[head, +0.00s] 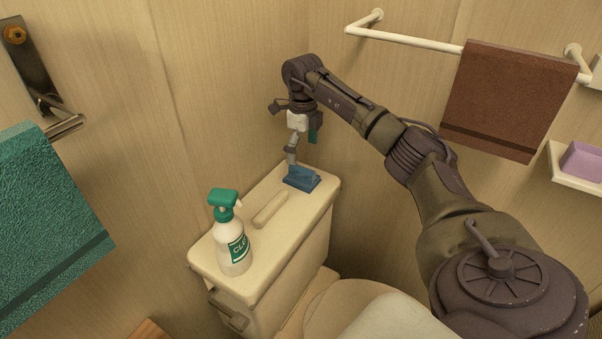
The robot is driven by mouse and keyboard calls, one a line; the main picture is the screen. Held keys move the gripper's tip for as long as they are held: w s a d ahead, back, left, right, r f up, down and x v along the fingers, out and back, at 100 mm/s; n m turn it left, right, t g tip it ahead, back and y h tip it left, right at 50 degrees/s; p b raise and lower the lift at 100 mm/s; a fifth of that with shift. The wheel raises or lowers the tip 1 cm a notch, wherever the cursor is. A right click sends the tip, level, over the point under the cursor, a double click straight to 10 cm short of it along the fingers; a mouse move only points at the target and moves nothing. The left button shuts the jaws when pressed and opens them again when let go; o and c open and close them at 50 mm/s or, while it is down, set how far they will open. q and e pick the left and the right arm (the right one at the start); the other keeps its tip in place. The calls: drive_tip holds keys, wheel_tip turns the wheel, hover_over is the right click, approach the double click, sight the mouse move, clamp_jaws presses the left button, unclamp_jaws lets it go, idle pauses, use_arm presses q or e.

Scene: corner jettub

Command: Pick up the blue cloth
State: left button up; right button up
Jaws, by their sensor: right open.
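The blue cloth (304,182) lies folded on the far end of the toilet tank lid (212,262), near the wall corner. My right gripper (291,163) comes down from above at the cloth's left far side. It is open, with its fingertips at or just above the cloth; whether they touch it I cannot tell. Part of the gripper is seen edge-on, so the gap between the fingers is hard to see. My left gripper is not in view.
A white spray bottle with a green head (232,235) stands on the near end of the lid, beside a cream bar (270,210). A brown towel (508,100) hangs on the right rail, a teal towel (45,225) at left. A purple soap bar (581,162) sits on a shelf.

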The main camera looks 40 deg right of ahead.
sight(302, 167)
wheel_tip(302, 167, down, 2)
drive_tip(key=shift+f, duration=0.1)
drive_tip(key=shift+s+a+f, duration=0.1)
drive_tip(key=shift+a+f, duration=0.05)
drive_tip(key=shift+f, duration=1.2)
drive_tip(key=shift+s+a+f, duration=0.1)
drive_tip(key=shift+f, duration=1.25)
drive_tip(key=shift+c, duration=0.2)
drive_tip(key=c, duration=1.2)
drive_tip(key=shift+o, duration=0.2)
drive_tip(key=shift+r, duration=0.1)
wheel_tip(302, 167, up, 10)
